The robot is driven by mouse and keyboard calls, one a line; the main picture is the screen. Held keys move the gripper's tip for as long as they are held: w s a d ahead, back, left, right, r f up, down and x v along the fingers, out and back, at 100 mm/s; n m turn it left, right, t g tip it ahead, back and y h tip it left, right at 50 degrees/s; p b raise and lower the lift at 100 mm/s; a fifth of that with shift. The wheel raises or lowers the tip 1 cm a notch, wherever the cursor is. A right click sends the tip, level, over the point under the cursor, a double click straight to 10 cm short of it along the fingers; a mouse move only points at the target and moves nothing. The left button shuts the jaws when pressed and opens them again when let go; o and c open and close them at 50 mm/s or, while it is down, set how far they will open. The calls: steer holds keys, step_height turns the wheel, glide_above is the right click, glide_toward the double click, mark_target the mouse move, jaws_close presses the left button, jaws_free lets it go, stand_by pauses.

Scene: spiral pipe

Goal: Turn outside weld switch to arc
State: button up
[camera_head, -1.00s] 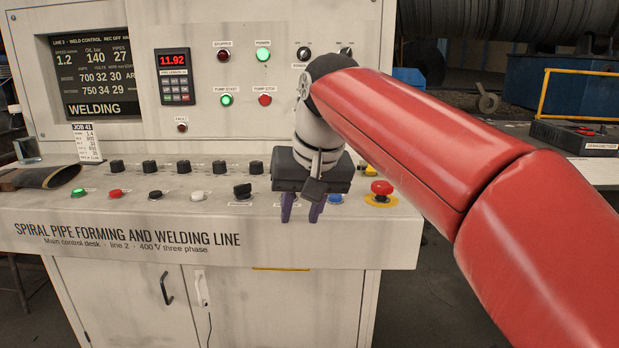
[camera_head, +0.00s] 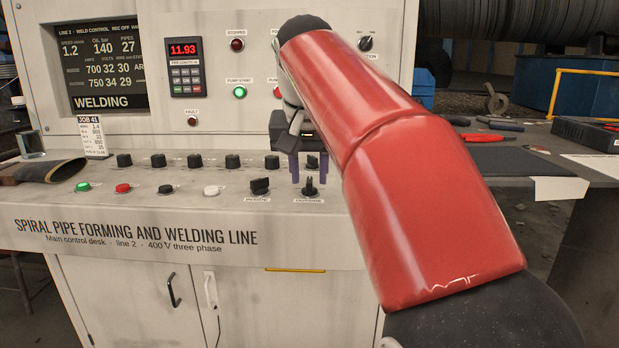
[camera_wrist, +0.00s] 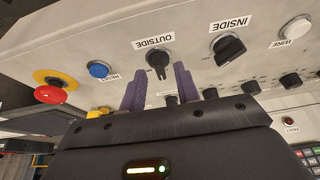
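The outside weld switch (camera_head: 310,188) is a black rotary knob on the sloped desk front. In the wrist view the OUTSIDE-labelled knob (camera_wrist: 158,60) sits just beyond the fingertips, in line with the gap between them. My gripper (camera_head: 307,178) points down just above and behind the knob. In the wrist view my gripper (camera_wrist: 158,72) is open, with one purple finger to each side of the knob and nothing held. I cannot tell whether either finger touches it. The knob's handle stands roughly upright in the head view; its small position marks are unreadable.
The inside switch (camera_head: 260,187) is close to the left of the outside one. A blue reset button (camera_wrist: 98,69) and a red emergency stop (camera_wrist: 50,94) are on its other side. A row of black knobs (camera_head: 195,161) runs behind. The screen (camera_head: 101,70) reads WELDING.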

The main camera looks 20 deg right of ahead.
steer(key=shift+w+f, duration=0.15)
steer(key=shift+f, duration=0.25)
jaws_close()
steer(key=shift+m, duration=0.4)
steer(key=m, duration=0.2)
steer(key=m+h, duration=0.1)
steer(key=shift+w+a+r+m+g+h+p, duration=0.1)
steer(key=shift+m+g+h+p, duration=0.2)
steer(key=shift+m+g, duration=0.1)
steer(key=shift+w+a+m+g+h+p, duration=0.1)
steer(key=shift+m+g+h+p, duration=0.3)
steer(key=shift+m, duration=0.7)
steer(key=shift+w+a+m+g+h+p, duration=0.15)
steer(key=shift+m+p, duration=0.3)
steer(key=shift+m, duration=0.65)
steer(key=shift+s+d, duration=0.1)
